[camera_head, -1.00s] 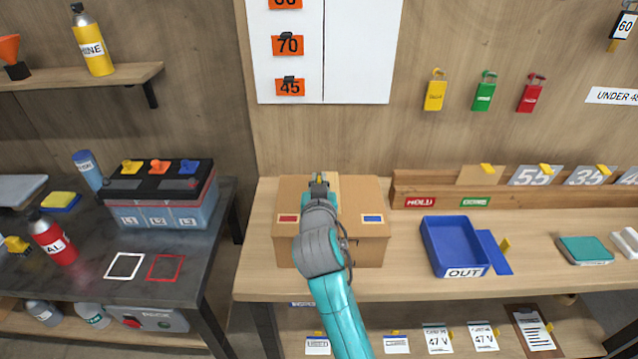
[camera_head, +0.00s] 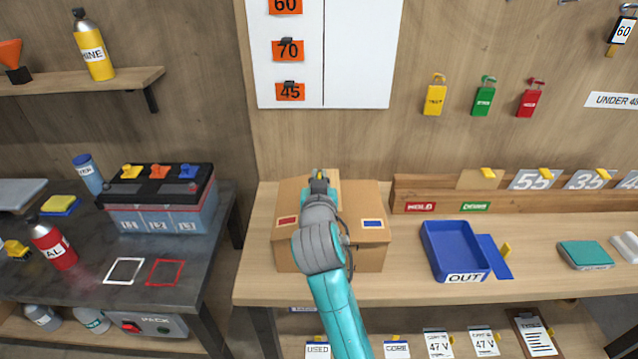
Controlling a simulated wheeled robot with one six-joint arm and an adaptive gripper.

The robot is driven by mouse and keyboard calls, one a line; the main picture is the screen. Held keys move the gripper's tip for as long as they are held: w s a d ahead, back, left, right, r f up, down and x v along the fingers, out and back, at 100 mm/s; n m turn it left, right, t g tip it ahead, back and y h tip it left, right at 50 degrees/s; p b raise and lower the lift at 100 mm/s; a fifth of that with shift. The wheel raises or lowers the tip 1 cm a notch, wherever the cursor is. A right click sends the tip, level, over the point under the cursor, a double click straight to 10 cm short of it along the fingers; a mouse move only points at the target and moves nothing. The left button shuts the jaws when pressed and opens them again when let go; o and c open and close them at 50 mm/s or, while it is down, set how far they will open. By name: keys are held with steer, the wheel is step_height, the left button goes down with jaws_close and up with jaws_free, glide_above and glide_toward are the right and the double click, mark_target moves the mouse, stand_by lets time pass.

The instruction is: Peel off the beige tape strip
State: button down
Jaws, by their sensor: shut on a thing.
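A brown cardboard box (camera_head: 365,200) stands on the wooden bench, with a red-and-white label on its left and a blue one on its right. The beige tape strip (camera_head: 334,184) shows as a paler band along the middle of the box top, beside my gripper; most of it is hidden behind my arm. My gripper (camera_head: 319,174) is over the back middle of the box top, shut on a small yellow tab at the strip. How much of the strip is lifted cannot be told.
A blue OUT tray (camera_head: 455,273) stands right of the box, with a teal block (camera_head: 585,254) farther right. A slotted wooden rack (camera_head: 400,196) holding cards runs along the back. A dark table (camera_head: 75,285) with a battery (camera_head: 165,200) is at left. Bare bench lies between box and tray.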

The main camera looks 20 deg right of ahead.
steer(key=shift+r, duration=2)
